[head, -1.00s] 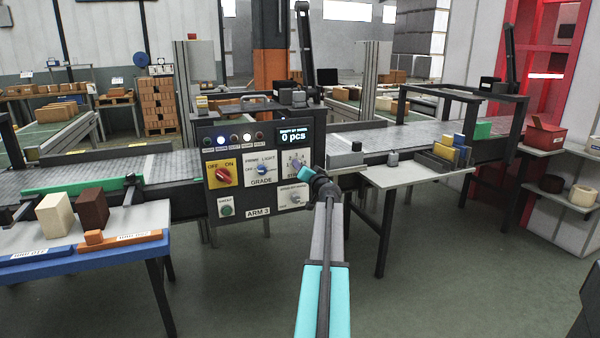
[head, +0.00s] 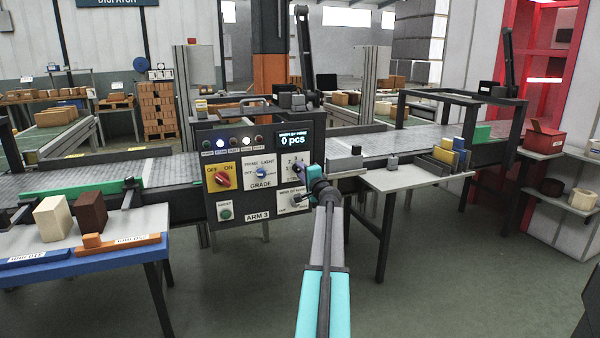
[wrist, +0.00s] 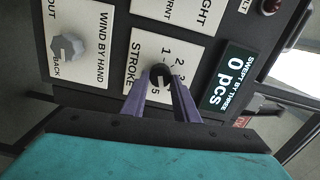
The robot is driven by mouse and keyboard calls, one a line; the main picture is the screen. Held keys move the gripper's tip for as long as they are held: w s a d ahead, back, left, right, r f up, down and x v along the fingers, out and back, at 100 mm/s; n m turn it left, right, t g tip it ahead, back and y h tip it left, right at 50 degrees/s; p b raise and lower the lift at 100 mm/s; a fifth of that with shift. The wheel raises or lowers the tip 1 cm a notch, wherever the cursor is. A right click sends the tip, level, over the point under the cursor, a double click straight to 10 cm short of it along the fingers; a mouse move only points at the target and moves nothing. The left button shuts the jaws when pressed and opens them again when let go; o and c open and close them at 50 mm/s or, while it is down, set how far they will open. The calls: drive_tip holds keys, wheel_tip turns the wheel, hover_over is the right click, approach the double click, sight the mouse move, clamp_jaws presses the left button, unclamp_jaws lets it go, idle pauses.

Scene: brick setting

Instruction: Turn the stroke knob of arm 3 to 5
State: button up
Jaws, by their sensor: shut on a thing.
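The stroke knob (wrist: 160,73) is a small dark knob on a white plate marked STROKE, with numbers 1, 2, 3 and 5 readable around it in the wrist view. My gripper (wrist: 161,84) is shut on the knob, one purple finger on each side. Which number the knob points to, I cannot tell. In the head view, my gripper (head: 301,174) reaches the right side of the dark control panel (head: 235,218) labelled ARM 3 and covers part of the stroke plate.
The display (head: 294,141) reads 0 pcs. Tables stand on both sides.

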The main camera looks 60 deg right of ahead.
drive_tip(key=m+p, duration=0.1)
drive_tip(key=m, duration=0.3)
drive_tip(key=shift+w+r, duration=0.15)
idle(0.4)
drive_tip(key=o, duration=1)
drive_tip(key=shift+o, duration=0.3)
drive_tip(key=shift+f, duration=0.2)
drive_tip(key=v, duration=1.4)
drive_tip(key=shift+w+r, duration=0.1)
drive_tip(key=shift+w, duration=0.05)
